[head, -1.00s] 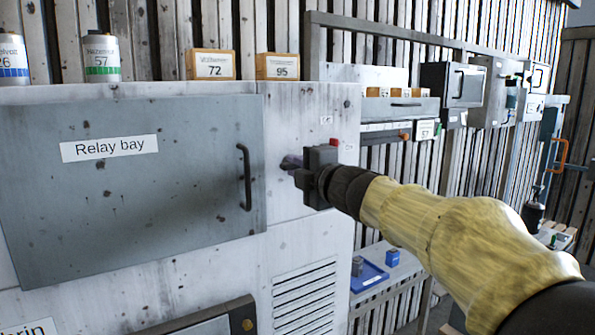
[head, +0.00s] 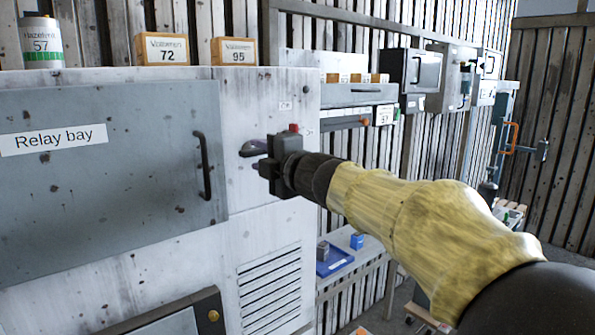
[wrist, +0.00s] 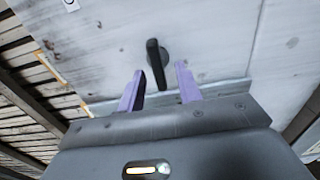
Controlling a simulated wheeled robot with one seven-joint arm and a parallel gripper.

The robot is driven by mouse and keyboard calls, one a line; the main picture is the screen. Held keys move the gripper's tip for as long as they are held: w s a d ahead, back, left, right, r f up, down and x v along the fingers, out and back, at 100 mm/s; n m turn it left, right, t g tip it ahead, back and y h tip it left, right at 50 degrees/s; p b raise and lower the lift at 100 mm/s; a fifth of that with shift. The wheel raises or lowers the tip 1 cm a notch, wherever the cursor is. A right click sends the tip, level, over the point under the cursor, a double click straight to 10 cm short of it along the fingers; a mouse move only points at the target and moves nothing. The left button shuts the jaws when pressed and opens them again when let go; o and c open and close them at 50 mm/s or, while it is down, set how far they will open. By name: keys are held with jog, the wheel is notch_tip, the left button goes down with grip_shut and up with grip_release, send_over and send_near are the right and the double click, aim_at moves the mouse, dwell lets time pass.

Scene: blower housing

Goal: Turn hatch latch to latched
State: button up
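The hatch latch (wrist: 156,64) shows in the wrist view as a dark bar handle on a round base, fixed to the pale, stained cabinet panel. The bar points roughly along my fingers. My gripper (wrist: 160,68) is open, with one purple finger on each side of the bar's lower end and gaps on both sides. In the head view my gripper (head: 252,147) is close to the cabinet front, right of the grey "Relay bay" hatch (head: 100,185) with its dark pull handle (head: 204,165). The hatch looks closed.
The cabinet (head: 262,225) has a louvred vent (head: 270,290) below my gripper. Boxes (head: 162,49) and a can (head: 40,42) stand on top. A shelf with a blue tray (head: 334,262) is to the right, below my arm. More wall cabinets stand farther right.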

jog(key=b+v, duration=0.1)
jog(key=v, duration=1.5)
jog(key=shift+b, duration=0.4)
jog(key=w+d+f+m+g+h, duration=0.1)
jog(key=w+d+f+m+h, duration=0.15)
jog(key=f+m, duration=0.35)
jog(key=w+d+f+m+h, duration=0.1)
jog(key=d+f+m+h, duration=0.25)
jog(key=f, duration=0.45)
jog(key=w+d+f+m+g+h, duration=0.1)
jog(key=w+d+f+m+h, duration=0.15)
jog(key=f+m, duration=0.4)
jog(key=s+f+m+g, duration=0.4)
jog(key=s+f, duration=0.4)
jog(key=f, duration=0.3)
jog(key=s+f+m+g+h, duration=0.1)
jog(key=s+f+m+g, duration=0.4)
jog(key=s+f, duration=0.4)
notch_tip(320, 180, down, 3)
jog(key=shift+s+a+f+g, duration=0.25)
jog(key=shift+s+g, duration=0.1)
jog(key=shift+g, duration=0.35)
jog(key=shift+h, duration=0.25)
